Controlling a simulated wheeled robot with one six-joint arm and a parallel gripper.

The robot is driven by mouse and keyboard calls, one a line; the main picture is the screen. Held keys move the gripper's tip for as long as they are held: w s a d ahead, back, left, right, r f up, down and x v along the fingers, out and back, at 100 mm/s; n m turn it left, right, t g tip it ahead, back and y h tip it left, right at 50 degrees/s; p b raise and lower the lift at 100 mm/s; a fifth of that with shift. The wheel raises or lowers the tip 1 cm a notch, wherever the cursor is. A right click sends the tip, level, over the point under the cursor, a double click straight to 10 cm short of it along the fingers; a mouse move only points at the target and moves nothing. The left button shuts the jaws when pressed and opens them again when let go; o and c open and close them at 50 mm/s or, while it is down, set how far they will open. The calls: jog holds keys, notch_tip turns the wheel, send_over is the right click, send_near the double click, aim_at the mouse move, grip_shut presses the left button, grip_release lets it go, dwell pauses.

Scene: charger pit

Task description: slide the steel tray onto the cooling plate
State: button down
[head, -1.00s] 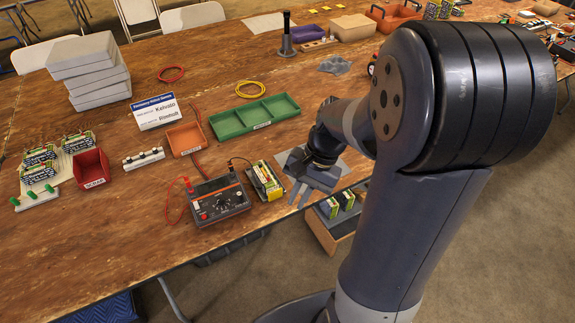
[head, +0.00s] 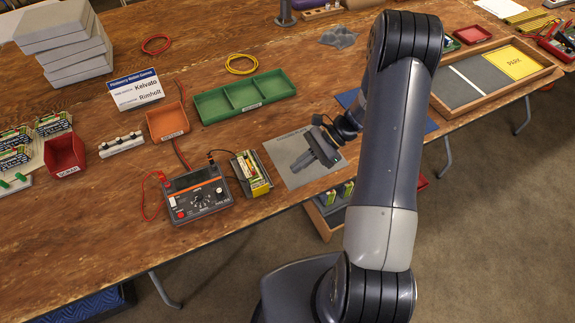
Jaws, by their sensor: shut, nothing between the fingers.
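A flat grey square (head: 277,147) lies at the front edge of the wooden table, right of the battery in its yellow-sided holder (head: 251,174). I cannot tell whether the fingers touch the square. The gripper and my arm hide part of the square and the table behind.
A tester with a dial (head: 199,196) stands left of the battery holder. A green divided tray (head: 243,98) lies behind. A box with batteries (head: 325,222) is below the table edge.

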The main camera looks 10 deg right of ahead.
jog(key=s+a, duration=0.1)
jog(key=a, duration=0.2)
jog(key=s+a+p, duration=0.1)
jog(key=a, duration=0.3)
jog(key=s+a+p, duration=0.1)
jog(key=a, duration=0.2)
jog(key=shift+a+r, duration=0.15)
jog(key=shift+a, duration=0.05)
jog(key=shift+a+f, duration=0.1)
jog(key=shift+f, duration=0.15)
jog(key=shift+w+f, duration=0.1)
jog(key=shift+f, duration=0.55)
jog(key=shift+b, duration=0.35)
jog(key=shift+f, duration=0.15)
jog(key=shift+d, duration=0.2)
